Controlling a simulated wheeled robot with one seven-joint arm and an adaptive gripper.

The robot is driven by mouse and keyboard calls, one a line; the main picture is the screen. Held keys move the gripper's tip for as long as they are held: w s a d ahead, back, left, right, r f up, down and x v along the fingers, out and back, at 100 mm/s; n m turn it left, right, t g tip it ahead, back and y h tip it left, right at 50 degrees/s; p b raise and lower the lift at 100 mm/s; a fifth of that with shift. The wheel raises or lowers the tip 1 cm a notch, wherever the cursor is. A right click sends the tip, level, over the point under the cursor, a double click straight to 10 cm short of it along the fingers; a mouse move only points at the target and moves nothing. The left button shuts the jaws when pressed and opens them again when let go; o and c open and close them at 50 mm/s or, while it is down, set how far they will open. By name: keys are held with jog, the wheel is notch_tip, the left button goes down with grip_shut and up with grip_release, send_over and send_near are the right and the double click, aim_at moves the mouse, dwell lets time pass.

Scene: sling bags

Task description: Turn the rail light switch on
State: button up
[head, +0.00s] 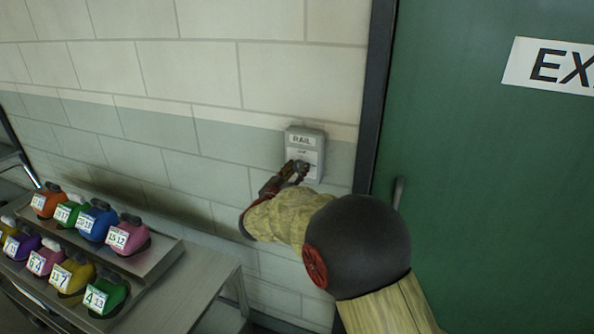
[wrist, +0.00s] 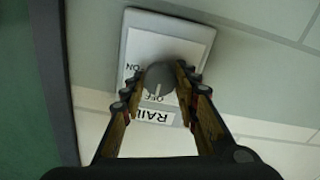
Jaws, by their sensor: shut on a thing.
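The rail light switch (head: 305,139) is a grey box on the wall, with a white plate lettered RAIL. It also shows in the wrist view (wrist: 197,37), turned roughly upside down. Its round grey knob (wrist: 158,76) has a pale mark that points toward the word OFF; the word ON is to the left in that view. My gripper (head: 298,170) is at the lower part of the switch. In the wrist view its two fingers (wrist: 158,82) are shut on the knob, one on each side. The knob is mostly hidden in the head view.
A green door (head: 480,170) with an exit sign (head: 555,66), handle (head: 398,192) and dark frame (head: 375,100) stands right of the switch. A metal table (head: 205,285) with several coloured, numbered bags is at lower left. The wall around the switch is clear.

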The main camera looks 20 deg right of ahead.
jog(key=c, duration=0.3)
jog(key=shift+m, duration=0.4)
jog(key=m+b, duration=0.1)
jog(key=m, duration=0.2)
jog(key=shift+f+m+b, duration=0.1)
jog(key=shift+m+b, duration=0.3)
jog(key=m+b, duration=0.2)
jog(key=m, duration=0.2)
jog(key=shift+b, duration=0.3)
jog(key=m+b, duration=0.4)
jog(key=m, duration=0.1)
jog(key=shift+f+m, duration=0.1)
jog(key=shift+m, duration=0.3)
jog(key=shift+m+b, duration=1.2)
jog(key=shift+m, duration=0.5)
jog(key=o, duration=1.2)
jog(key=shift+c, duration=0.2)
